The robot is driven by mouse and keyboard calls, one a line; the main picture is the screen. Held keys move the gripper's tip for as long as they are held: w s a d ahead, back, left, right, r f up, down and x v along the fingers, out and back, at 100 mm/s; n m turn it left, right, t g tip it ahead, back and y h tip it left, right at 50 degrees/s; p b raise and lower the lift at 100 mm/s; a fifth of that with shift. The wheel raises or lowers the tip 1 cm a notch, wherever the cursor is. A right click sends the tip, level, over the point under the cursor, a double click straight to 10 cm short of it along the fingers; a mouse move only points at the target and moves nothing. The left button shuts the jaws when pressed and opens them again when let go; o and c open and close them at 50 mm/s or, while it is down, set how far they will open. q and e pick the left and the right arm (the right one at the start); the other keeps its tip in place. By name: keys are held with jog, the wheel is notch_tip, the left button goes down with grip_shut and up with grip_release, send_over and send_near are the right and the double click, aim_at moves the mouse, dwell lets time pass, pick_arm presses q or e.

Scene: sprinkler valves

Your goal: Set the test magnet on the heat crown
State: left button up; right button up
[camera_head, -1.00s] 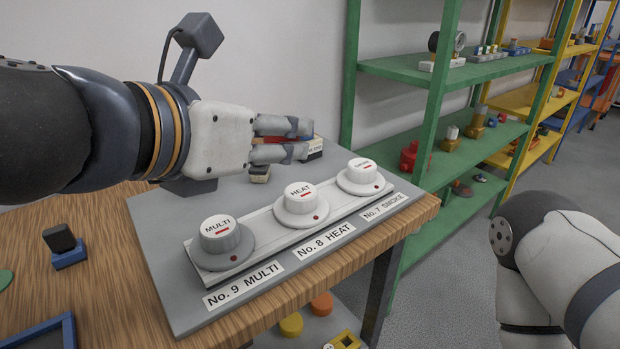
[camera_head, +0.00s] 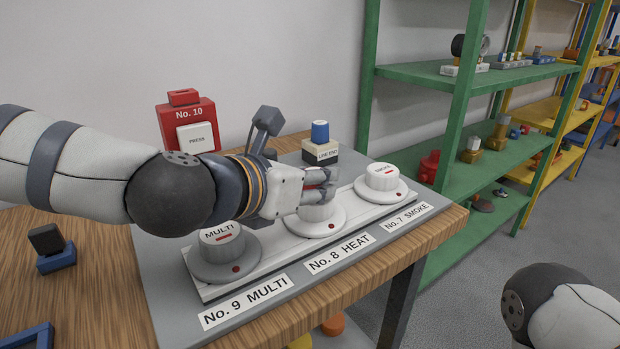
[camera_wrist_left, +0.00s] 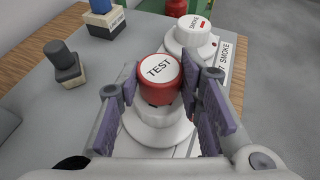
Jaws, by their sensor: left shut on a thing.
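The test magnet is a red cylinder with a white top marked TEST (camera_wrist_left: 160,72). My left gripper (camera_head: 324,188) is shut on it, and in the left wrist view its purple-padded fingers (camera_wrist_left: 163,108) stand on either side. The magnet is over the white heat crown (camera_wrist_left: 157,127), at the middle station labelled No. 8 HEAT. In the head view the heat crown (camera_head: 316,222) is partly hidden by the fingers, and only a sliver of red shows between them. I cannot tell whether magnet and crown touch. My right gripper is out of view.
The MULTI detector (camera_head: 222,262) and the SMOKE detector (camera_head: 381,184) flank the heat one on the same strip. Behind stand a blue-topped LINE END block (camera_head: 320,150) and a red No. 10 PRESS box (camera_head: 187,128). A green shelf (camera_head: 470,150) is to the right.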

pick_arm(q)
jog(key=shift+f, duration=0.25)
jog(key=o, duration=1.2)
jog(key=shift+r, duration=0.1)
jog(key=shift+r, duration=0.1)
jog(key=shift+s+a+r, duration=0.15)
jog(key=shift+r, duration=0.1)
jog(key=p+v, duration=0.2)
jog(key=v, duration=0.9)
jog(key=shift+s+a, duration=0.1)
jog(key=shift+s, duration=0.15)
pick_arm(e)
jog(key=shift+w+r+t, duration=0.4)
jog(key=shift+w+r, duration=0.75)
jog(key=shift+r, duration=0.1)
